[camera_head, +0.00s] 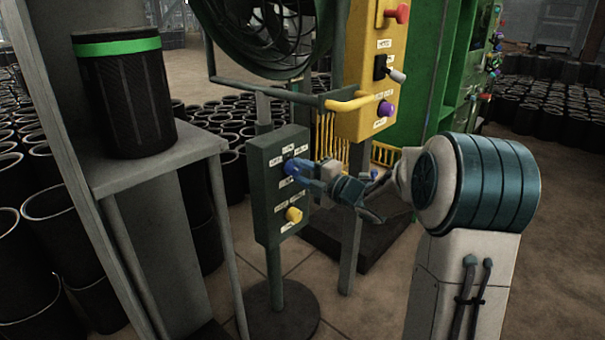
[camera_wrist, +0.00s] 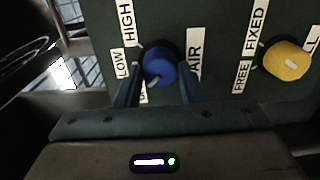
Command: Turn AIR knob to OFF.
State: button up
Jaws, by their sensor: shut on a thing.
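The blue AIR knob (camera_wrist: 159,66) sits on a dark green control box (camera_head: 262,205). In the wrist view, labels LOW, HIGH and AIR stand around it, and another label is mostly hidden behind the left finger. A small pale mark shows on the knob, but its setting cannot be told. My gripper (camera_wrist: 158,84) has one finger on each side of the knob and is shut on it. In the head view, my gripper (camera_head: 297,170) reaches the upper part of the box from the right, and its blue fingers partly cover the knob.
A yellow knob (camera_wrist: 287,61) with FREE and FIXED labels is beside the AIR knob, lower on the box in the head view. A yellow control box (camera_head: 369,75) and yellow bar stand behind my gripper. A metal stand (camera_head: 165,155) with a black sleeve is left.

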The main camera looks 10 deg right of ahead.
jog(key=o, duration=1)
jog(key=p+v, duration=0.3)
jog(key=v, duration=1)
jog(key=shift+s+d+p, duration=0.25)
jog(key=shift+s+p, duration=0.1)
jog(key=shift+p, duration=0.05)
jog(key=shift+a, duration=0.1)
